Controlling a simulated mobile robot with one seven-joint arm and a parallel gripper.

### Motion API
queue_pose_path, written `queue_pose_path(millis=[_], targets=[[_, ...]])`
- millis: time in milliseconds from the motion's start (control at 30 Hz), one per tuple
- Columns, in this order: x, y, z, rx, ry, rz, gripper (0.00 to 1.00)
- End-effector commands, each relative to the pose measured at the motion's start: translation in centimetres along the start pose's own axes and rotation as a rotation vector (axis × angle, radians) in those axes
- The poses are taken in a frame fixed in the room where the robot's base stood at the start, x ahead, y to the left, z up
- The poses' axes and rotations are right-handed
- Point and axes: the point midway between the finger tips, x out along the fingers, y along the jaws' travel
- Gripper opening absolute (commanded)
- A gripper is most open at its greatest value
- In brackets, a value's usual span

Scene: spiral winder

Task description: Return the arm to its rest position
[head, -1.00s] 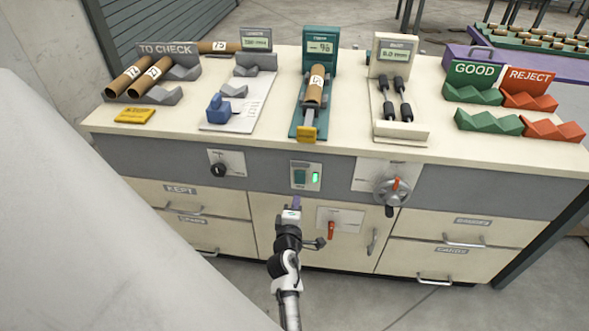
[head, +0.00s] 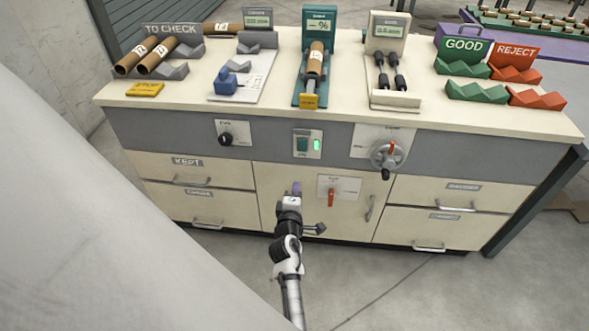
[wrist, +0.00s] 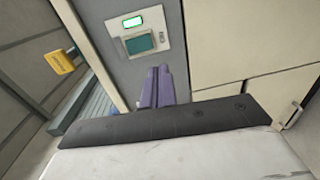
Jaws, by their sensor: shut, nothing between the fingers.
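My arm reaches up from the bottom of the head view. My gripper (head: 296,187) is in front of the cream cabinet door below the grey panel, apart from the worktop. Its purple fingers are together and empty; in the wrist view they show close side by side (wrist: 156,87). The switch plate with a green light (head: 308,144) sits on the grey panel above the gripper. It also shows in the wrist view (wrist: 140,34).
The bench top (head: 190,108) carries cardboard tubes in a TO CHECK rack (head: 172,32), gauges, and GOOD (head: 464,46) and REJECT (head: 516,52) holders. A hand wheel (head: 389,155) and a red lever (head: 331,198) stick out of the front. Floor at the lower right is clear.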

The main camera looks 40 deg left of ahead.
Motion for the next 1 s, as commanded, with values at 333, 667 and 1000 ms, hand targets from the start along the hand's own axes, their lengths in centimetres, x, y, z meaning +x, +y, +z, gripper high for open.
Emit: queue_pose_path(millis=[333,667,1000], targets=[[0.1,-0.1,0.1,0.000,0.000,0.000,0.00],[0.1,-0.1,0.1,0.000,0.000,0.000,0.00],[0.3,11.5,-2.8,0.224,0.136,0.200,0.00]])
